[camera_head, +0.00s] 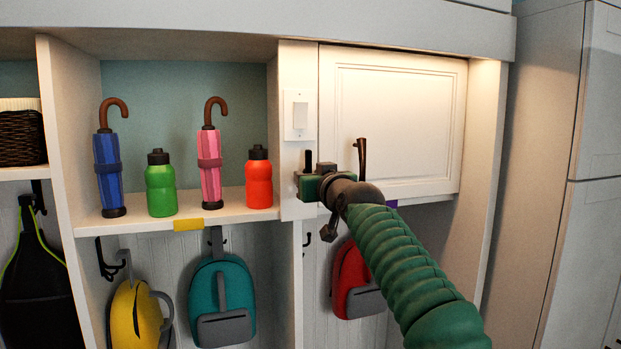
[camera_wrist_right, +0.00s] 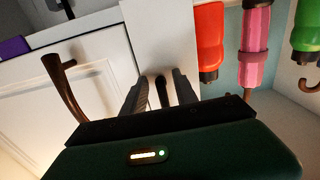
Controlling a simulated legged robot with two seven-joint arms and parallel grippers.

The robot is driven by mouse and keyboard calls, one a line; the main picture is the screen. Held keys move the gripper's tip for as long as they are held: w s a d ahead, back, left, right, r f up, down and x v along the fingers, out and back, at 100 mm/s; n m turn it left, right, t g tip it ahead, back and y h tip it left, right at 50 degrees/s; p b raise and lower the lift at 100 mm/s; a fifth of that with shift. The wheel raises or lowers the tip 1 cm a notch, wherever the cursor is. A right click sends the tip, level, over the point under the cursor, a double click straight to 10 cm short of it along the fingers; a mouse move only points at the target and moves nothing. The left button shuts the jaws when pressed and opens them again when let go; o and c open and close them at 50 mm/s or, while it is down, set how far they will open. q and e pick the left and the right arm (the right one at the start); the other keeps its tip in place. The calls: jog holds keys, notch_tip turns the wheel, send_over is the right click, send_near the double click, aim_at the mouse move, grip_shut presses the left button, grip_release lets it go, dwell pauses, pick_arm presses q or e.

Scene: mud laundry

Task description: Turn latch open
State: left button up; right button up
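A white cabinet door (camera_head: 395,115) is shut on the right of a white post. A brown handle (camera_head: 360,158) stands upright on the door's lower left; it also shows in the wrist view (camera_wrist_right: 66,95). A small dark upright latch piece (camera_head: 308,160) is on the post beside the door. My right gripper (camera_head: 308,180) is in front of the post, just left of the handle. In the wrist view its two fingers are apart, with the dark latch piece (camera_wrist_right: 161,88) between them and narrow gaps beside it; contact cannot be told. My left gripper is out of view.
Left of the post, a shelf (camera_head: 140,226) holds an orange bottle (camera_head: 259,180), a green bottle (camera_head: 160,186), a pink umbrella (camera_head: 209,160) and a blue umbrella (camera_head: 108,165). A white switch (camera_head: 299,113) is above the latch. Bags hang below, including a red one (camera_head: 350,275).

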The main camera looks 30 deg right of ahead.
jog(key=shift+r, duration=0.1)
jog(key=b+v, duration=1)
jog(key=v, duration=0.6)
jog(key=shift+s+a, duration=0.2)
jog(key=shift+s, duration=0.1)
jog(key=shift+d, duration=0.1)
